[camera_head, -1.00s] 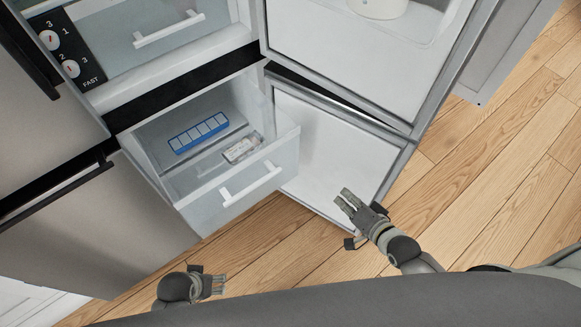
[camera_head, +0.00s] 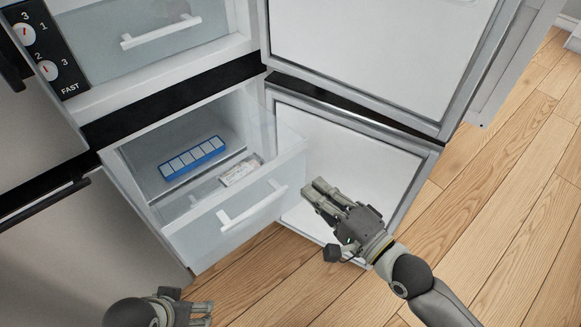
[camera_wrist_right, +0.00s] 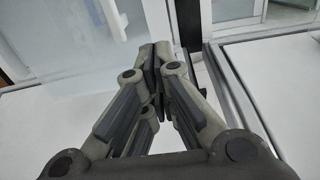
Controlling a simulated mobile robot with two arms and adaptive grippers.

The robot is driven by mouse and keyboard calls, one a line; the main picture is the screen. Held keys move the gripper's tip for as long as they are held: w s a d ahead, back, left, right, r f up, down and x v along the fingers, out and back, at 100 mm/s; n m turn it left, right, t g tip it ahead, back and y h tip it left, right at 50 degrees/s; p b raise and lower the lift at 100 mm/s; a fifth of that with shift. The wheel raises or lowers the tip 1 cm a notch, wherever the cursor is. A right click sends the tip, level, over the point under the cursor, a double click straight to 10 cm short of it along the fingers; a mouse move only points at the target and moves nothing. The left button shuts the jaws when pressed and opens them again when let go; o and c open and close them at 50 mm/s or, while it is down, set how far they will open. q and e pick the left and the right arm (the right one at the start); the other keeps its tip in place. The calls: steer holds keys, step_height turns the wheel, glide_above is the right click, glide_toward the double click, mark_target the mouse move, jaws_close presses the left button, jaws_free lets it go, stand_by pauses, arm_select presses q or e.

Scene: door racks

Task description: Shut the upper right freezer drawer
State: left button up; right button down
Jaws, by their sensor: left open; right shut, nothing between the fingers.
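The freezer drawer (camera_head: 215,240) is pulled out of the lower right compartment of the fridge-freezer. It has a clear front with a white bar handle (camera_head: 253,206). A blue tray with pale squares (camera_head: 193,158) and a small pale packet (camera_head: 241,170) lie inside. My right gripper (camera_head: 315,188) is shut and empty, just right of the drawer front, before the open lower door (camera_head: 375,165). I cannot tell whether it touches the drawer. In the right wrist view its fingers (camera_wrist_right: 157,60) meet at the tips. My left gripper (camera_head: 205,312) is open and empty at the bottom edge, below the drawer.
The upper door (camera_head: 370,50) stands open above the lower door. Another drawer with a white handle (camera_head: 160,32) is in the compartment above. A dial panel (camera_head: 45,50) is at upper left. Wooden floor (camera_head: 480,215) is clear at the right.

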mark_target(282, 160)
steer(key=b+x, duration=0.1)
steer(key=x, duration=0.7)
steer(key=shift+w+a, duration=0.15)
steer(key=shift+w, duration=0.15)
arm_select(q)
steer(key=shift+s+f, duration=0.1)
steer(key=shift+f, duration=0.3)
